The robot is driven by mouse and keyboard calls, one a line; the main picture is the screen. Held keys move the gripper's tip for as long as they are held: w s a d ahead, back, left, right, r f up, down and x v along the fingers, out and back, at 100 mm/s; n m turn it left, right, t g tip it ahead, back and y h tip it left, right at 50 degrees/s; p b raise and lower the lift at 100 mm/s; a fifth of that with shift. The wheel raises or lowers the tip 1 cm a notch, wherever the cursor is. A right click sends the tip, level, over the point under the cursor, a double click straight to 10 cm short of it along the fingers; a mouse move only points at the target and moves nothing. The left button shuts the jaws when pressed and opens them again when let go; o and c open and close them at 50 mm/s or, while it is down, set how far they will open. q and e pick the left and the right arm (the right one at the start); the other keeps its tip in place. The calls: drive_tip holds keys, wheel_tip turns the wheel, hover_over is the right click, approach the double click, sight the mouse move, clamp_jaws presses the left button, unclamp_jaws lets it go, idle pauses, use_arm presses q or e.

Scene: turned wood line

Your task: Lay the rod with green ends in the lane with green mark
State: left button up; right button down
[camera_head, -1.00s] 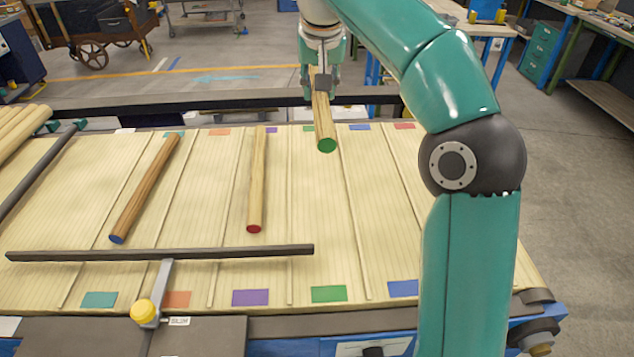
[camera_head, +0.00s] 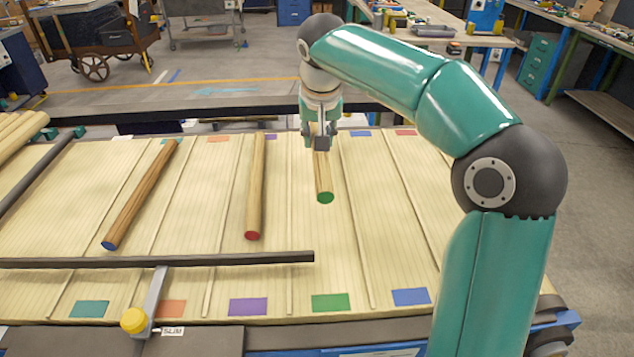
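The rod with green ends (camera_head: 323,183) points lengthwise toward me, its near green end showing. It is over the lane with green mark (camera_head: 330,302), between two thin dividing strips. My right gripper (camera_head: 321,143) is shut around the rod from above, hiding its far part. I cannot tell whether the rod touches the lane surface. A rod with a red end (camera_head: 256,190) lies in the lane to the left. A darker rod with a blue end (camera_head: 142,195) lies further left. My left gripper is not in view.
A dark bar (camera_head: 160,260) with a yellow knob (camera_head: 134,320) crosses the lanes at the left front. Purple (camera_head: 248,307) and blue (camera_head: 411,297) marks flank the green one. Pale rods (camera_head: 20,133) are stacked at far left.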

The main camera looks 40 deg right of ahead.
wheel_tip(320, 180, down, 10)
drive_tip(key=shift+r+b, duration=0.1)
drive_tip(key=shift+b, duration=0.2)
drive_tip(key=shift+f, duration=0.25)
drive_tip(key=c, duration=0.8)
unclamp_jaws()
drive_tip(key=shift+c, duration=0.2)
drive_tip(key=shift+r, duration=0.2)
drive_tip(key=v, duration=1)
drive_tip(key=shift+s+a+r, duration=0.1)
drive_tip(key=shift+a+r, duration=0.05)
drive_tip(key=shift+r, duration=0.15)
drive_tip(key=shift+s+a+r, duration=0.15)
drive_tip(key=shift+s+r, duration=0.1)
drive_tip(key=shift+r, duration=0.35)
